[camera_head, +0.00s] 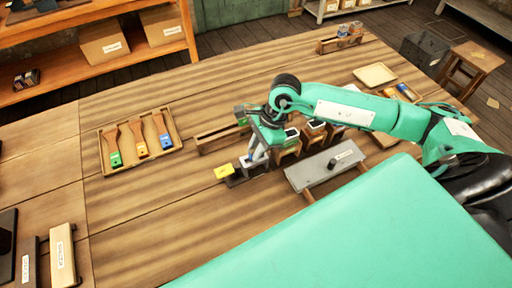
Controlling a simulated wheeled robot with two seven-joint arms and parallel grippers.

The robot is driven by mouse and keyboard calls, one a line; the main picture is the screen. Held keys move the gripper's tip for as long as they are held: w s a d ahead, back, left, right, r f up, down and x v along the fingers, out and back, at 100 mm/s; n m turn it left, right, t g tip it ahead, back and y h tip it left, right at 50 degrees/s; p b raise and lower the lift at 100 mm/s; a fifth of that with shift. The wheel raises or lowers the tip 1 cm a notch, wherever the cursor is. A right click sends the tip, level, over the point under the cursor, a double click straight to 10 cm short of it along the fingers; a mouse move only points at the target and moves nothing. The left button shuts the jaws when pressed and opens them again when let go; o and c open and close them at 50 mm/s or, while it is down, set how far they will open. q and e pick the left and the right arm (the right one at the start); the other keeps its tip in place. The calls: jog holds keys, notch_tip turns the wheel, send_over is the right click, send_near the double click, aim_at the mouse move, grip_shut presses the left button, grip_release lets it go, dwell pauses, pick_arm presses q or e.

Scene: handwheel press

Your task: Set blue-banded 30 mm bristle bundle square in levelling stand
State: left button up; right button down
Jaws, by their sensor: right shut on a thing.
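My right gripper (255,157), on the green arm from the right, points down near the middle of the table. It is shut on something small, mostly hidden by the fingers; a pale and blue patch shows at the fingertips. I cannot clearly make out the blue-banded bundle. Just below the fingers is a low dark stand (236,181), which may be the levelling stand, with a yellow-topped block (223,172) at its left end. I cannot tell whether the held thing touches the stand. My left gripper is not in view.
A wooden tray (104,153) with several brushes lies at the left. A row of wooden blocks (287,155) stands right of the gripper, with a grey plate (308,178) in front. A slotted wooden rail (217,138) lies behind. The table between tray and stand is clear.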

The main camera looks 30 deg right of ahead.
jog(key=shift+b, duration=0.45)
dwell(0.3)
jog(key=c, duration=1.2)
grip_release()
jog(key=shift+c, duration=0.2)
jog(key=shift+r, duration=0.1)
jog(key=b+v, duration=0.3)
jog(key=v, duration=1)
jog(key=shift+d+r, duration=0.2)
jog(key=shift+r, duration=0.05)
jog(key=shift+s, duration=0.1)
